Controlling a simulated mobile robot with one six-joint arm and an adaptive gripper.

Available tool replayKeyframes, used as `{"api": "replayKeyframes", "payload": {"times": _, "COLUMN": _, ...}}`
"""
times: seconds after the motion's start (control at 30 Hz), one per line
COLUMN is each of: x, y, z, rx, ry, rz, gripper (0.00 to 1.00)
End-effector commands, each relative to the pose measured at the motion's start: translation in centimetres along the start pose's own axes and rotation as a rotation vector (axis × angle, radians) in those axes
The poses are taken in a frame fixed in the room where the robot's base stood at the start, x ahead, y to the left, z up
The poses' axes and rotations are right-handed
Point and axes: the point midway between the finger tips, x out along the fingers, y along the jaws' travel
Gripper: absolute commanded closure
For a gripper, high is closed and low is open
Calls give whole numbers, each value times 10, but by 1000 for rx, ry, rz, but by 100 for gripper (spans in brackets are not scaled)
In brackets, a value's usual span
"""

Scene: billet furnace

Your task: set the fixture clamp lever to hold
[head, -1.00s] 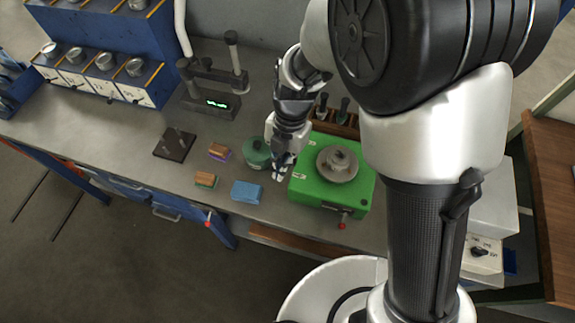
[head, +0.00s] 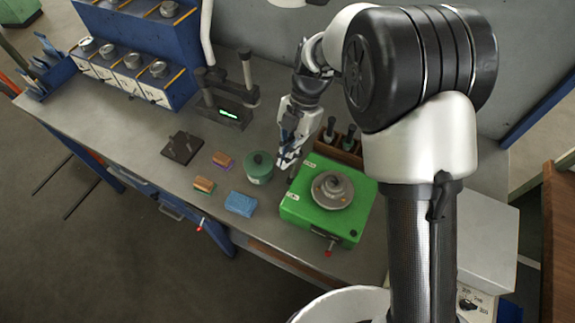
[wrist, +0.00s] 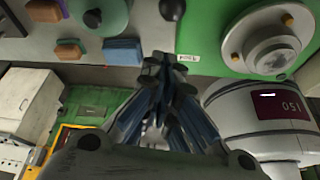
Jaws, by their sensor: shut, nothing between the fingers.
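The green fixture (head: 348,222) stands on the bench with a round grey metal part (head: 332,189) on top; it also shows in the wrist view (wrist: 221,18). Small white labels lie along its left edge, one clear in the wrist view (wrist: 188,58). A dark ball knob (wrist: 172,9) sits by that edge, apparently the clamp lever's; its arm is hard to make out. A red-tipped lever (head: 328,252) sticks out at the fixture's front. My gripper (head: 283,164) is shut and empty, pointing down beside the fixture's left edge, close to the knob. Contact cannot be told.
A green round tin (head: 259,167), a blue block (head: 240,204) and two wooden-backed brushes (head: 203,185) lie left of the fixture. A rack of dark-handled tools (head: 346,147) stands behind it. A dark plate (head: 181,147) with pegs lies further left.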

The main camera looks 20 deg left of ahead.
Motion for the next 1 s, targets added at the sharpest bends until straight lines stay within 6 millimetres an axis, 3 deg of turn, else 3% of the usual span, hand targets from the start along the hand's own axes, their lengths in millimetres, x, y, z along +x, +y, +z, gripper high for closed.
{"api": "replayKeyframes", "payload": {"times": 0.43, "x": -9, "y": 8, "z": 39, "rx": -1, "ry": 0, "rz": 0, "gripper": 100}}
{"api": "replayKeyframes", "payload": {"times": 1.0, "x": -8, "y": 10, "z": 50, "rx": -1, "ry": 1, "rz": 0, "gripper": 100}}
